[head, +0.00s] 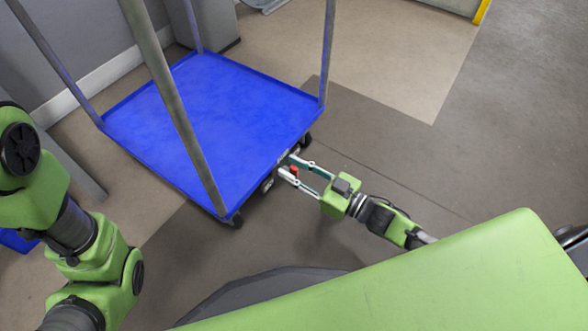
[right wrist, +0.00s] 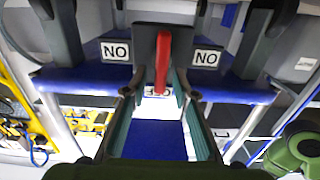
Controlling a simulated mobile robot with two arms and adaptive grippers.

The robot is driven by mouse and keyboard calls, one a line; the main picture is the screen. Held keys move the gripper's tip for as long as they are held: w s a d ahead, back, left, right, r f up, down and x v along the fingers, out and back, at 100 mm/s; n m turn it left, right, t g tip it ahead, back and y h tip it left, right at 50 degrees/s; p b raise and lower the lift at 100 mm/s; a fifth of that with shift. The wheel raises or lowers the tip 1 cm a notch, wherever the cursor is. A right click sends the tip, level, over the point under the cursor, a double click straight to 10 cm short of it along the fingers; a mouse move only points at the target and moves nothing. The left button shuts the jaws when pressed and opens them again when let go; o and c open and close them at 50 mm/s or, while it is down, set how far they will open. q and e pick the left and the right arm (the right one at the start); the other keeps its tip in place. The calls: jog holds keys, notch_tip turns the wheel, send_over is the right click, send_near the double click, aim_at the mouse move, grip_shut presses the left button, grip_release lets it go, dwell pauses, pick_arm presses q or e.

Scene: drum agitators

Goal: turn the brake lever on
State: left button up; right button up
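The brake lever is a small red handle (head: 294,170) at the near right edge of the blue cart (head: 205,112). In the right wrist view the open fingers (right wrist: 160,95) stand to either side of the lever's lower end, with gaps and no clear contact. Of my left arm only links show at the left; its gripper is out of view.
Grey upright posts (head: 176,98) rise from the cart's corners, one close in front of the camera. Black casters (head: 237,221) are under the cart. A grey wall with a white baseboard (head: 95,80) is behind it at left. Floor to the right is clear.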

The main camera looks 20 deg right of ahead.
aim_at(277, 177)
grip_shut()
jog(key=n, duration=0.1)
jog(key=n+p, duration=0.1)
jog(key=p, duration=0.1)
jog(key=shift+s+a+r+n, duration=0.1)
jog(key=shift+s+a+n, duration=0.15)
jog(key=shift+n, duration=0.15)
jog(key=n, duration=0.3)
jog(key=a+f+n+p, duration=0.1)
jog(key=n, duration=0.2)
jog(key=s+f+n+p, duration=0.1)
jog(key=n, duration=0.3)
jog(key=shift+a, duration=0.2)
jog(key=n, duration=0.2)
jog(key=f+n, duration=0.1)
jog(key=n, duration=0.2)
jog(key=shift+s+a+b, duration=0.1)
jog(key=shift+s+b, duration=0.05)
jog(key=shift+b, duration=0.25)
